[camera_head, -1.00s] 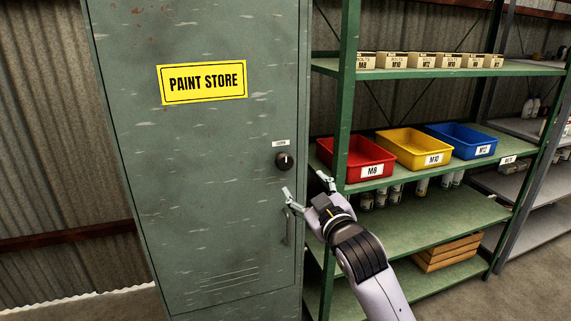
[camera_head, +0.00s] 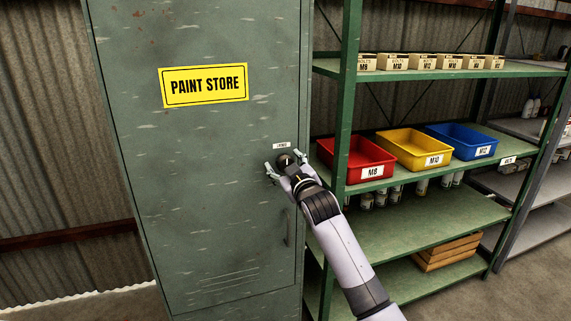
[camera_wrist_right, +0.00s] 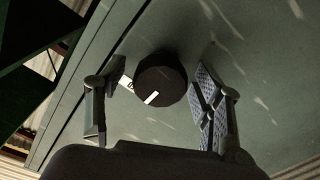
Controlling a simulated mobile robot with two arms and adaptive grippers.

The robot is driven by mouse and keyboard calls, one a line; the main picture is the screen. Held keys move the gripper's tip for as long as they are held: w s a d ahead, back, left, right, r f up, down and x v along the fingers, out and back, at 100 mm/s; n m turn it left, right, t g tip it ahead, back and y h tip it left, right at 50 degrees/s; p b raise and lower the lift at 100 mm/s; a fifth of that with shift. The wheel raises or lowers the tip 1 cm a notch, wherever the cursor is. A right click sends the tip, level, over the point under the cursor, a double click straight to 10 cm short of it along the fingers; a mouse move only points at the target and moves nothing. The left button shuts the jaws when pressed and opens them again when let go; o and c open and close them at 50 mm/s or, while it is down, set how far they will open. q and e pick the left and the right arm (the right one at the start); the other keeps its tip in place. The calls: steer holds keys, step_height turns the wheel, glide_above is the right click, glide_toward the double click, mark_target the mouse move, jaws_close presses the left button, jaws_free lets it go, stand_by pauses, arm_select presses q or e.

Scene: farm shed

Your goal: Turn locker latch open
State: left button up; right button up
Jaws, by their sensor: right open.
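The locker (camera_head: 215,190) is tall, green and scuffed, with a yellow PAINT STORE sign (camera_head: 204,85) on its closed door. The latch, a round black knob, sits on the door's right side under a small white label (camera_head: 281,145). In the head view my right gripper (camera_head: 284,164) is at the latch and covers part of it. In the right wrist view the latch (camera_wrist_right: 160,76) lies between my two spread fingers, with a gap on each side. A white mark shows on its face. The right gripper is open. My left gripper is not in view.
A vertical door handle (camera_head: 290,227) is below the latch. To the right stands a green shelf rack (camera_head: 430,213) with red (camera_head: 350,160), yellow (camera_head: 408,150) and blue (camera_head: 462,140) bins, and a wooden crate (camera_head: 447,252) lower down. A corrugated wall is at the left.

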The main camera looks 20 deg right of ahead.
steer(key=c, duration=1.2)
